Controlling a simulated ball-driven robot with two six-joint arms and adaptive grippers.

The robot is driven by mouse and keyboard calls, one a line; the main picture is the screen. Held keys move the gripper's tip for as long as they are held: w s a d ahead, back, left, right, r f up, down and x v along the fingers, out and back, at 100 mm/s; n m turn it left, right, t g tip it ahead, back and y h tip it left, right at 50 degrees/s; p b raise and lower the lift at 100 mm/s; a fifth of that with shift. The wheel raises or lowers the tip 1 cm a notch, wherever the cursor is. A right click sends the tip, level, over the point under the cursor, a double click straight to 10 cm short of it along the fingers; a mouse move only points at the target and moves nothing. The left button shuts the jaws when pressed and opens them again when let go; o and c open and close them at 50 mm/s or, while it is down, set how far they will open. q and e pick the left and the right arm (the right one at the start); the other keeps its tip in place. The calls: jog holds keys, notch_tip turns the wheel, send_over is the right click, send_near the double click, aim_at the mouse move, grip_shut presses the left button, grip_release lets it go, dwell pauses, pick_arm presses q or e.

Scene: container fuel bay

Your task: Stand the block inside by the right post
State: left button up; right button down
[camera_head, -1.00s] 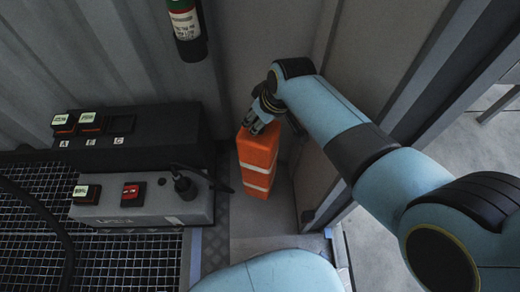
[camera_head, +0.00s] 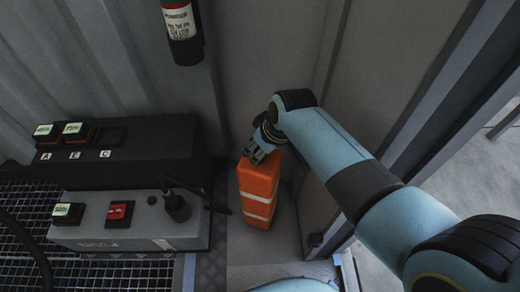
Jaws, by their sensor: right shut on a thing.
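The orange block (camera_head: 258,191) with two pale bands stands upright, or nearly so, on the floor in the inner corner. My right gripper (camera_head: 256,156) is at its top and shut on it. The fingers partly hide the block's top edge. The right post (camera_head: 414,130) is the dark upright beside the doorway, right of the block and partly behind my right arm. I cannot tell whether the block's base rests fully on the floor. My left gripper is not in view.
A black unit (camera_head: 125,150) with lettered slots and a grey box (camera_head: 130,226) stand on mesh at left. A cable end (camera_head: 205,200) reaches toward the block. A cylinder (camera_head: 181,32) hangs on the wall. Open ground lies beyond the doorway at right.

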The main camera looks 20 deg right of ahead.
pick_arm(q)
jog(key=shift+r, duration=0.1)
pick_arm(e)
jog(key=shift+f, duration=0.15)
jog(key=c, duration=0.8)
grip_release()
jog(key=shift+o, duration=0.2)
pick_arm(q)
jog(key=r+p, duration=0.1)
jog(key=p, duration=0.1)
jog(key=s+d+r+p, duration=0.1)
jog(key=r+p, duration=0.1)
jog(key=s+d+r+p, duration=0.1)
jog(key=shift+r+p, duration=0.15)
jog(key=shift+p, duration=0.25)
pick_arm(e)
jog(key=v, duration=1.2)
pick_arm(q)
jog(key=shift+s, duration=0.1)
pick_arm(e)
jog(key=shift+s, duration=0.15)
